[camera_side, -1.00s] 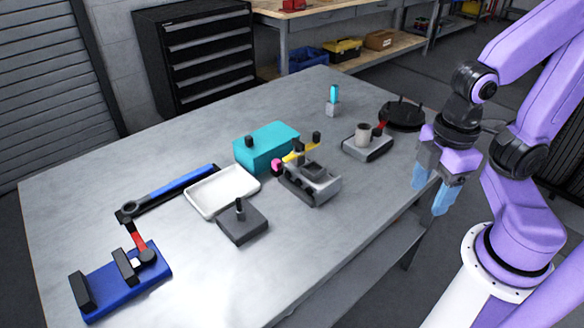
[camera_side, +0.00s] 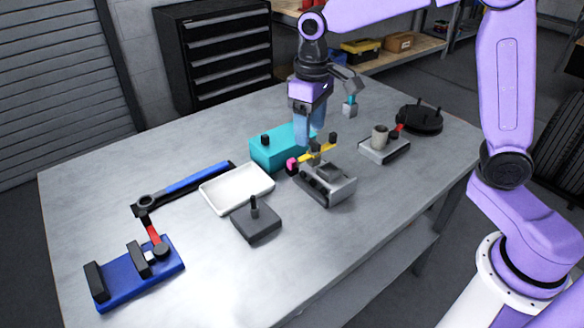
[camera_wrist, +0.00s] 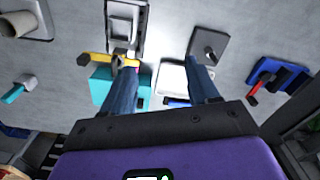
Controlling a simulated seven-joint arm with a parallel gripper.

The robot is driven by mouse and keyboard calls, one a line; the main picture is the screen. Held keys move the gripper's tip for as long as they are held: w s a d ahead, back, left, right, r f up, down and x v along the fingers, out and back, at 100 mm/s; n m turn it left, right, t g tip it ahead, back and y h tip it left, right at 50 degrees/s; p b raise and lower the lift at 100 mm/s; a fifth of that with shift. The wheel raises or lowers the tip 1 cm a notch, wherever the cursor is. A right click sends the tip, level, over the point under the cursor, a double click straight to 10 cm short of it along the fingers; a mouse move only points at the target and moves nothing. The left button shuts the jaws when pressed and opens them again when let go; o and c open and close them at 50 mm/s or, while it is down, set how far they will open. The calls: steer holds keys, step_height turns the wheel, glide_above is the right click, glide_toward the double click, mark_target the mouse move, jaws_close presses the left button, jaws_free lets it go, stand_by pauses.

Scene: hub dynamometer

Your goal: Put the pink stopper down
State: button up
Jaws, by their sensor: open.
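The pink stopper (camera_side: 291,164) shows small at the left end of the yellow bar (camera_side: 322,148), by the grey machine (camera_side: 341,188) in the side view. It touches or lies very close to the machine's upper edge; I cannot tell which. My gripper (camera_side: 312,142) points down just above the bar and the machine, with blue fingers. In the wrist view my gripper (camera_wrist: 166,82) has its fingers spread apart with nothing between them. The yellow bar (camera_wrist: 97,59) shows there by the left finger, and the stopper is mostly hidden.
A teal box (camera_side: 268,154) stands behind the machine. A white tray (camera_side: 237,203) and a dark block with a peg (camera_side: 258,228) lie to the left. A cup (camera_side: 380,137) on a grey base and a black disc (camera_side: 416,124) stand right. The front right table is clear.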

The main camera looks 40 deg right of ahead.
steer(key=w+d+f+m, duration=0.2)
steer(key=w+d+m, duration=0.25)
steer(key=w, duration=0.85)
glide_above(292, 160)
steer(key=f, duration=1.2)
steer(key=shift+w, duration=0.2)
steer(key=shift+s+f, duration=0.2)
steer(key=shift+f, duration=2.55)
jaws_close()
